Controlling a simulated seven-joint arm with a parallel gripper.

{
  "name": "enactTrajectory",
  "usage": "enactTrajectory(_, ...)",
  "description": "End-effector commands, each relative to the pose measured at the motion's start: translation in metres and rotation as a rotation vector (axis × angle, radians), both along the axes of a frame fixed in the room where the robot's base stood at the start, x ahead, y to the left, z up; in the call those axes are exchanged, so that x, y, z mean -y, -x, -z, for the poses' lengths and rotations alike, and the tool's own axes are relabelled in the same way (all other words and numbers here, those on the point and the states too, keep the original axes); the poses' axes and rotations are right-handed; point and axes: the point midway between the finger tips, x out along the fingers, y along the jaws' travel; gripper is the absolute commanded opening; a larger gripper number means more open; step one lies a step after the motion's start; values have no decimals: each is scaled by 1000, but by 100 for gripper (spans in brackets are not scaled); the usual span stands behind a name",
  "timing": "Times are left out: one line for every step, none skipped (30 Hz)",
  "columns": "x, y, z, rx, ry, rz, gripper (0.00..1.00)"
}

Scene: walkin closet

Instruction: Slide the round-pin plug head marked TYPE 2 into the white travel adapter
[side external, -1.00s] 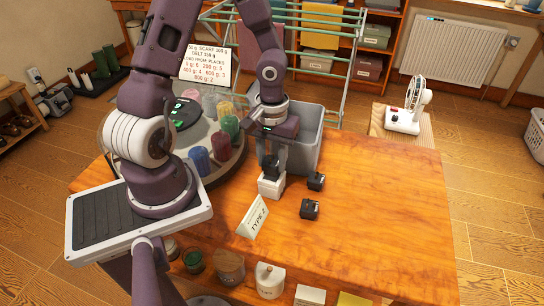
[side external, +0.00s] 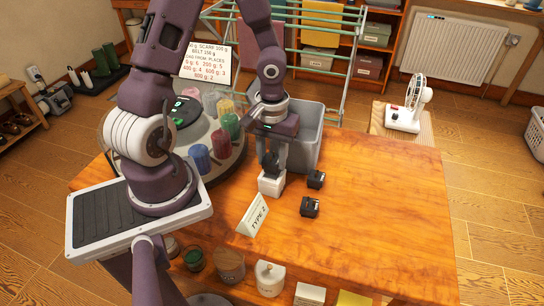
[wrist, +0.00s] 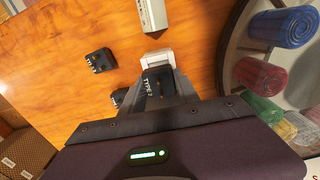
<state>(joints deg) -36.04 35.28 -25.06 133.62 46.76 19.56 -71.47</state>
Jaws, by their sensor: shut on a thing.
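The white travel adapter (side external: 271,185) stands on the wooden table, left of the loose black plug heads. My gripper (side external: 272,168) points down right above it, its fingers shut on a black plug head. In the wrist view, the held plug head (wrist: 153,84) shows the marking TYPE 2 between the fingers, with the white adapter (wrist: 160,57) just beyond it. The plug head is over or against the adapter's top; its pins are hidden, so I cannot tell how far they are in.
Two other black plug heads (side external: 316,180) (side external: 310,207) lie to the right. A TYPE 2 card (side external: 253,215) stands in front. A grey bin (side external: 308,140) is behind, and a round stand with coloured rolls (side external: 222,143) is left. The table's right side is clear.

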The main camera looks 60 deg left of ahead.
Motion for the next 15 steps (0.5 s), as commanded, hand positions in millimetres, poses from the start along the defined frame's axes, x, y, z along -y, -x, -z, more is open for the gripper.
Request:
enactTrajectory(0,0,0,0,0,0,0)
enactTrajectory(0,0,0,0,0,0,0)
enactTrajectory(0,0,0,0,0,0,0)
enactTrajectory(0,0,0,0,0,0,0)
enactTrajectory(0,0,0,0,0,0,0)
enactTrajectory(0,0,0,0,0,0,0)
enactTrajectory(0,0,1,-1,1,0,0)
enactTrajectory(0,0,1,-1,1,1,0)
enactTrajectory(0,0,2,-1,1,1,0)
enactTrajectory(0,0,2,-1,0,1,0)
enactTrajectory(0,0,3,-1,0,0,0)
enactTrajectory(0,0,4,-1,0,0,0)
enactTrajectory(0,0,4,-1,0,0,0)
enactTrajectory(0,0,5,-1,0,0,0)
enactTrajectory(0,0,5,-1,0,0,0)
